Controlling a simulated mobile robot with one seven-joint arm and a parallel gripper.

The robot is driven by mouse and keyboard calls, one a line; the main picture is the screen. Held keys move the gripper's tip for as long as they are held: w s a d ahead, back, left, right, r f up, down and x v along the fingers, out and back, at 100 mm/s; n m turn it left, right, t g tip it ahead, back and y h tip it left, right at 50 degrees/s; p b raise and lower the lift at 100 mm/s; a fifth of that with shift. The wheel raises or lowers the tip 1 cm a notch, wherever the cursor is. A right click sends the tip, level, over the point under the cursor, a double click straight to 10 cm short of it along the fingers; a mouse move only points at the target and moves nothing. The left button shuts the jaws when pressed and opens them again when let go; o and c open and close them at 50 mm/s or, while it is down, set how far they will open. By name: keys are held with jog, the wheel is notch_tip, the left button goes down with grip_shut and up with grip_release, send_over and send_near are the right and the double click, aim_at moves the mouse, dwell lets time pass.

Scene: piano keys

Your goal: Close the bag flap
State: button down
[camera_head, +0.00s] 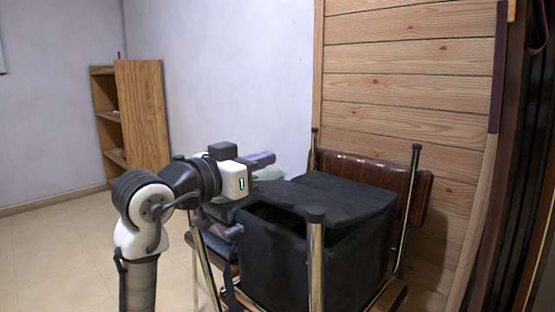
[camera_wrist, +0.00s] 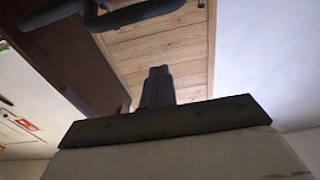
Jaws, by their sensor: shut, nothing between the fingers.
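The black bag (camera_head: 275,262) sits on a chair, right of my arm in the head view. Its black flap (camera_head: 330,197) lies across the top, with dark gaps between its edge and the bag's front and right walls, so it is not flat against the rim. My gripper's white body (camera_head: 235,180) is at the left end of the bag, at about flap height. In the wrist view the two dark fingers of my gripper (camera_wrist: 158,72) are together and empty. In the head view the fingertips are hard to make out, and I cannot tell whether they touch the flap.
The chair has a brown back (camera_head: 375,173) and metal posts; one post (camera_head: 316,265) stands in front of the bag. A purple object (camera_head: 262,158) shows behind my gripper. A wooden shelf (camera_head: 142,115) stands far left. The tiled floor (camera_head: 55,245) at left is clear.

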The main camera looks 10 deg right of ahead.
notch_tip(320, 180, down, 9)
jog(key=s+a+t+h+b, duration=0.1)
jog(key=s+a+h+b, duration=0.1)
jog(key=b, duration=0.4)
jog(key=shift+a+t, duration=0.25)
jog(key=shift+t, duration=0.05)
